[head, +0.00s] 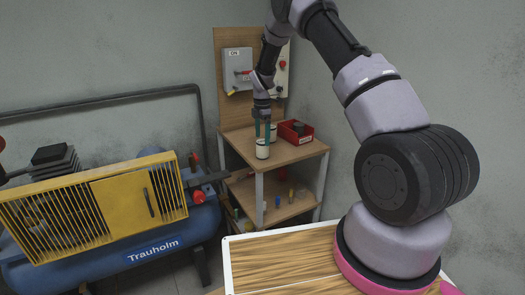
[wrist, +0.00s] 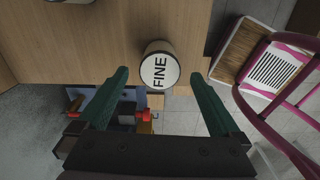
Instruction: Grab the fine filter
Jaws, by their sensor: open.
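The fine filter (wrist: 159,68) is a short pale cylinder with "FINE" in dark letters on its round white top. It stands upright near the edge of a wooden shelf top. In the head view, the white cylinder (head: 262,151) under my gripper looks to be this filter; its label is not readable there. My gripper (head: 262,138) points down with its green fingers open. In the wrist view, the fingertips of my gripper (wrist: 160,76) lie left and right of the filter's top, with a gap on both sides. Nothing is held.
A second white cylinder (head: 273,132) stands just behind on the shelf unit (head: 296,151). A red bin (head: 296,132) with dark contents is to the right. Switch boxes (head: 238,70) hang on the backboard. A blue compressor (head: 160,236) with a yellow guard (head: 124,208) is at left.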

